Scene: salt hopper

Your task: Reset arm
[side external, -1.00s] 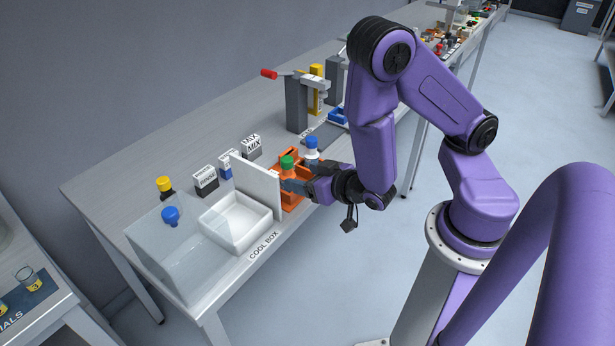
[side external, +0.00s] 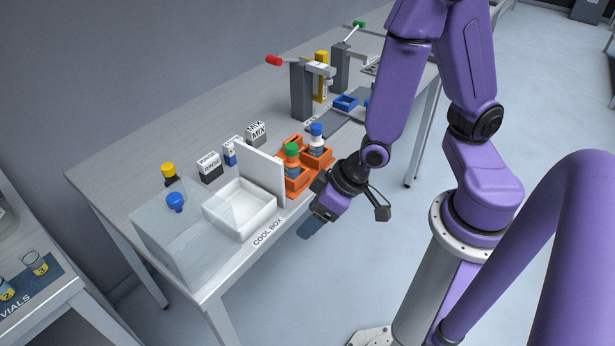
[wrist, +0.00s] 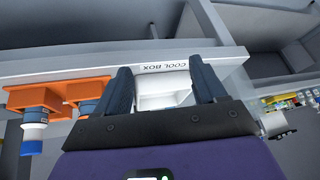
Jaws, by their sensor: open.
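My gripper (side external: 311,224) is off the front edge of the bench, pointing down and to the left in the side view. It is apart from the orange holders (side external: 293,186), which hold a green-capped bottle (side external: 292,153) and a blue-capped bottle (side external: 316,133), both upright. In the wrist view my gripper (wrist: 163,84) has its two dark fingers spread with nothing held between them. The white cool box (wrist: 164,98) shows beyond the gap. The orange holders (wrist: 40,95) are at the left there.
The open white cool box (side external: 240,222) has its lid raised. A clear box (side external: 175,250) stands at the bench's near-left end. Small labelled boxes (side external: 208,167), a yellow-capped bottle (side external: 169,172) and lever stands (side external: 302,90) are further back. The floor before the bench is clear.

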